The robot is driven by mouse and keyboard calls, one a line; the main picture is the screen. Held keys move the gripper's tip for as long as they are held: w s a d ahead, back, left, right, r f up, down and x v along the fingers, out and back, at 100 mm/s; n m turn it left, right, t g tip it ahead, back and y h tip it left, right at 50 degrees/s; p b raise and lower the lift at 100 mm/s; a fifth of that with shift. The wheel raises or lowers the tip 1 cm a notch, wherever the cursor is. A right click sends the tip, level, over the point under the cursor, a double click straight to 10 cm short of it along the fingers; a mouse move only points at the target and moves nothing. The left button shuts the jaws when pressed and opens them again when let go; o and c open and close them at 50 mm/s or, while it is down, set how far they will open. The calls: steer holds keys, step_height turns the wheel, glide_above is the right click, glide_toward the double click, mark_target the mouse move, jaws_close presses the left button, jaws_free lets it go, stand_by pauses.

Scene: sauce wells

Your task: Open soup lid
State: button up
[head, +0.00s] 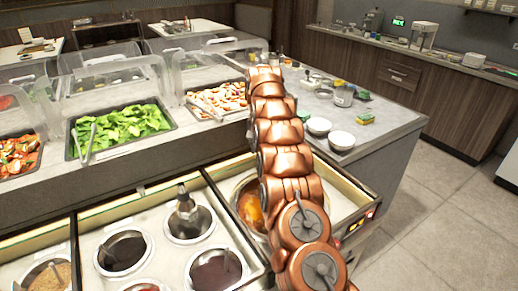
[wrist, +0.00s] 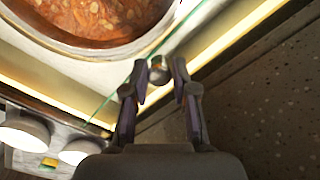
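The soup well (head: 243,187) is partly hidden behind my copper arm in the head view. In the wrist view, orange-brown soup (wrist: 95,15) fills a round pot at the top left. It shows clearly, and a thin green glass edge (wrist: 105,108) runs diagonally beside it, seemingly the clear lid's edge. A small round metal knob (wrist: 158,70) sits at that edge. My gripper (wrist: 160,68) is open, with one finger on each side of the knob near the tips. I cannot tell whether the fingers touch it. My gripper is hidden in the head view.
White bowls (head: 341,140) and a yellow-green sponge (head: 365,119) stand on the counter behind. Clear guards cover the salad trays (head: 125,124). The floor (head: 440,215) at right is free.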

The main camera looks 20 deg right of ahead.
steer(key=o, duration=0.4)
steer(key=shift+c, duration=0.2)
steer(key=shift+s, duration=0.15)
